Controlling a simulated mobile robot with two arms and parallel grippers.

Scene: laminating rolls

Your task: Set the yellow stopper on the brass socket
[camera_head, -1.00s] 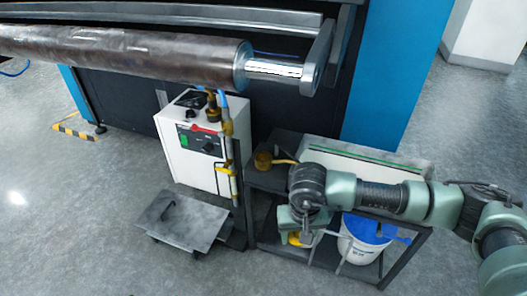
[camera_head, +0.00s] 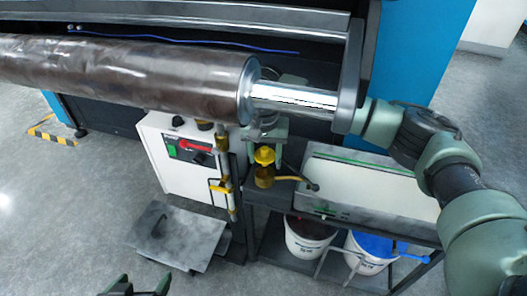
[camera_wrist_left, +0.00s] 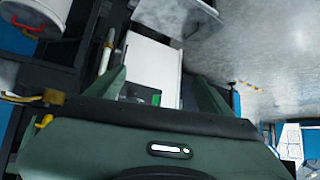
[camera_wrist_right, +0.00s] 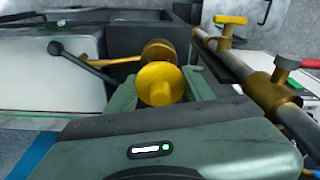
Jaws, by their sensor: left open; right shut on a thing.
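The yellow stopper (camera_head: 264,155) is between the fingers of my right gripper (camera_head: 266,147), which is shut on it. The right wrist view shows the stopper's round yellow face (camera_wrist_right: 160,84) between the fingertips. The brass socket (camera_head: 265,179) is at the left end of the cart top. In the head view the stopper appears just above it; in the right wrist view the socket (camera_wrist_right: 158,50) is partly hidden behind the stopper. I cannot tell whether they touch. My left gripper (camera_head: 140,287) is open and empty at the bottom edge, away from both.
A brass lever with a black knob (camera_head: 312,187) extends right from the socket. The large roll (camera_head: 130,75) hangs close to my right gripper. A white control box (camera_head: 180,160) and brass-fitted pipe (camera_head: 223,175) stand left. Buckets (camera_head: 310,235) sit on the lower shelf.

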